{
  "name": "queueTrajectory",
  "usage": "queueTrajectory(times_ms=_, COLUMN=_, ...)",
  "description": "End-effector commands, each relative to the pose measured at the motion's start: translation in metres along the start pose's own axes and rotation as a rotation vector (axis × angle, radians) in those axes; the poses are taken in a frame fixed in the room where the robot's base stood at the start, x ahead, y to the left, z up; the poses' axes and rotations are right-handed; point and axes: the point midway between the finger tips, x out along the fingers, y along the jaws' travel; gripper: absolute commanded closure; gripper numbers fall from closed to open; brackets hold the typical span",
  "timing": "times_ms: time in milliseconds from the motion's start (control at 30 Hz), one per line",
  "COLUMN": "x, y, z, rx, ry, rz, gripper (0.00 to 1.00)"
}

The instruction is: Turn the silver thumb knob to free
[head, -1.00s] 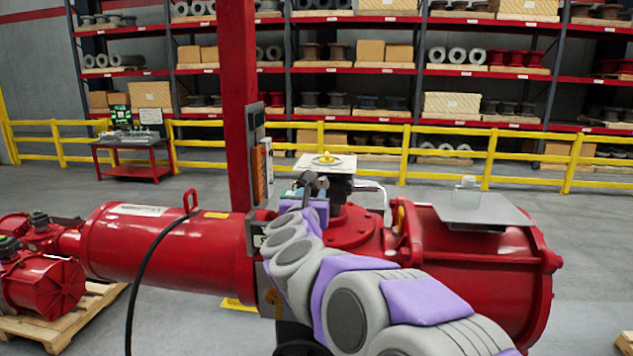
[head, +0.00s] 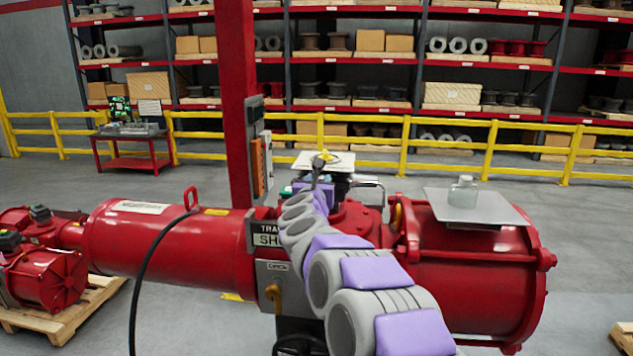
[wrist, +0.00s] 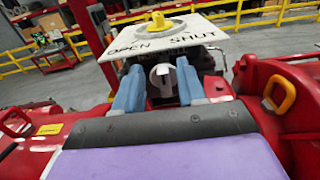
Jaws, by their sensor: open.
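In the wrist view, a small pale silver piece with a rounded top (wrist: 162,77), which looks like the thumb knob, shows between the two blue fingers of my gripper (wrist: 160,71). The fingers are open, one on each side of it. I cannot tell whether they touch it or how deep it sits between them. It lies under the front edge of a white plate (wrist: 112,51) marked OPEN and SHUT, which carries a yellow pointer (wrist: 158,22). In the head view, my arm hides the knob, and the plate (head: 307,162) shows beyond my wrist.
The large red actuator body (head: 165,245) spans the middle. A yellow handle (wrist: 280,95) is right of my gripper in the wrist view. A flat grey plate (head: 500,207) with a small silver block (head: 463,191) sits on the right cylinder. A black cable (head: 148,270) hangs at left.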

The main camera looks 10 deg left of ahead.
Motion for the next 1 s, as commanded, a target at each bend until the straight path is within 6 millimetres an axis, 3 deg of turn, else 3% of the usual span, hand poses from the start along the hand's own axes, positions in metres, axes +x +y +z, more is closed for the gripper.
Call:
queueTrajectory(times_ms=167, x=0.0001, y=0.0003, z=-0.0005, rx=0.000, ry=0.001, rz=0.000, gripper=0.60)
queueTrajectory(times_ms=600, x=-0.0002, y=0.0049, z=-0.0015, rx=-0.004, ry=0.001, rz=0.002, gripper=1.00)
queueTrajectory(times_ms=1000, x=-0.0004, y=0.0060, z=-0.0015, rx=-0.024, ry=0.001, rz=0.003, gripper=1.00)
